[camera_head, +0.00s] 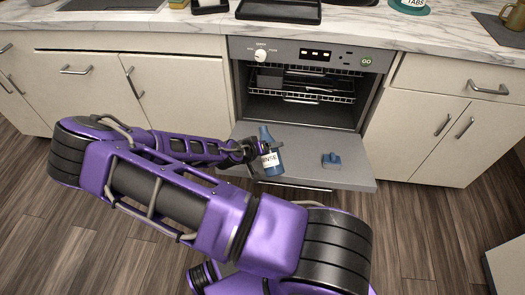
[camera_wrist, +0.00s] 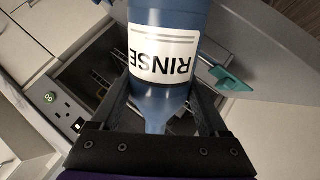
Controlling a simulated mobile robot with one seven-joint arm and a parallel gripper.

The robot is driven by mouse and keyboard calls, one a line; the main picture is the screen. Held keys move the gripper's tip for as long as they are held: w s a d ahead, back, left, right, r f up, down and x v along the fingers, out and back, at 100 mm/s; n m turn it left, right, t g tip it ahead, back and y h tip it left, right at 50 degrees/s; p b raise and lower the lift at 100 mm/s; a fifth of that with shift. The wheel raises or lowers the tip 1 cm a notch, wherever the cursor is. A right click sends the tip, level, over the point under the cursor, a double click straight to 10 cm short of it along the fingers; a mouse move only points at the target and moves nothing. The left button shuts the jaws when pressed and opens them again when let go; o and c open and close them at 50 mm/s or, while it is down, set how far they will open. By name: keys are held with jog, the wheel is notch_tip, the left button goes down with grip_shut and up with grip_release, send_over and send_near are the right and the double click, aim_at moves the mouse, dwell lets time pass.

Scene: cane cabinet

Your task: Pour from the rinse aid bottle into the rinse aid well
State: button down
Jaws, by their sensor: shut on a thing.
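The rinse aid bottle (camera_head: 271,160) is blue with a white label reading RINSE. My gripper (camera_head: 252,151) is shut on it, and the bottle stands nearly upright with its narrow neck at the top, over the left part of the lowered door. In the wrist view the bottle (camera_wrist: 168,60) sits between the two fingers, its neck towards the bottom of the picture. A small blue fitting (camera_head: 331,160), apparently the rinse aid well, is on the door to the right of the bottle. A teal piece of it (camera_wrist: 226,80) shows beside the bottle in the wrist view; its opening is not clear.
The dishwasher door (camera_head: 345,180) is folded down flat below the open cavity. A wire rack (camera_head: 300,95) with dark items is inside. Above it is a control panel (camera_head: 312,54) with a dial and a GO button. Cabinets flank it; trays and a mug stand on the counter.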

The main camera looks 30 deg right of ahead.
jog(key=shift+s+f+g, duration=0.15)
jog(key=shift+f+g, duration=0.45)
jog(key=shift+f, duration=0.3)
dwell(0.9)
jog(key=shift+s+f+n+g, duration=0.1)
jog(key=shift+f+n+g, duration=0.4)
jog(key=shift+f+g, duration=0.1)
dwell(1.7)
jog(key=shift+s+r+n+g+y+p, duration=0.2)
jog(key=shift+n+g+y+p, duration=0.15)
jog(key=shift+g, duration=0.25)
dwell(2.3)
